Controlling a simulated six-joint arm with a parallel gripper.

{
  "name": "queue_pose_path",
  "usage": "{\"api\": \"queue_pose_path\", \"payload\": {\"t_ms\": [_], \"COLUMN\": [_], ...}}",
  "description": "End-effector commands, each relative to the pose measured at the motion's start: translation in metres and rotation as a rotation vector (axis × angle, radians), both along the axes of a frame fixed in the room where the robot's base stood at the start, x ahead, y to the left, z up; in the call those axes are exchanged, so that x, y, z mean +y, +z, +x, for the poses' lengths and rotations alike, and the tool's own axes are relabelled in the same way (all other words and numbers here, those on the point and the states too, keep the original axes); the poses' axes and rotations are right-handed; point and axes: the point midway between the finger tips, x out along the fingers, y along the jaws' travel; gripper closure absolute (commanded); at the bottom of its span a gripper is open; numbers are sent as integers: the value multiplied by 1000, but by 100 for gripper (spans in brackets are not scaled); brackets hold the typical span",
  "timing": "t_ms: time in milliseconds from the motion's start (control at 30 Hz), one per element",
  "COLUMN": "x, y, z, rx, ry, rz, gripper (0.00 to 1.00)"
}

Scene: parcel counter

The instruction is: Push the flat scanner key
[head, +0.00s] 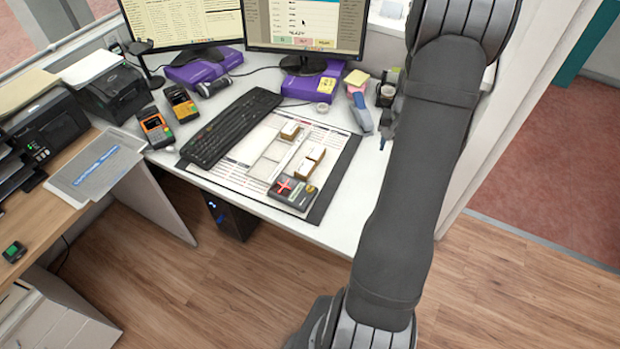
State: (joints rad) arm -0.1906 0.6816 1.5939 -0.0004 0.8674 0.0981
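A flat dark device (292,193) lies on the near edge of the desk mat. Its left part has a red cross-shaped mark, and small keys sit on its right part. Which of these is the scanner key is too small to tell. My arm crosses the right side of the head view, over the desk's right edge. A small dark part that looks like my gripper (386,128) juts out left from behind the arm, above the right of the desk and well away from the device. Its fingers are mostly hidden, so its opening does not show.
The desk mat (229,174) also holds small brown-and-white boxes (308,162) just behind the device. A black keyboard (232,127) lies to the left. A handheld scanner (362,113) and a dark cup (386,95) stand near my arm. White desk (352,200) right of the mat is clear.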

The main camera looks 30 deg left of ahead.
Motion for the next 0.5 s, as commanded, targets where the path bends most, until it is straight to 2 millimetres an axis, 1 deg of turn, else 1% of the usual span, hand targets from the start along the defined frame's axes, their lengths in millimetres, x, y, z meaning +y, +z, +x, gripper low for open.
{"api": "queue_pose_path", "payload": {"t_ms": [33,67,100,167,200,233,300,400,500], "x": [15,24,39,65,81,94,119,148,167], "y": [1,1,1,1,2,2,2,2,2], "z": [-7,-13,-22,-38,-51,-61,-84,-116,-141], "rx": [0,0,1,-1,-1,0,-1,0,-1], "ry": [52,91,153,264,343,403,537,708,837], "rz": [0,0,0,0,1,1,1,1,1], "gripper": [61,67,75,86,94,100,100,100,100]}}
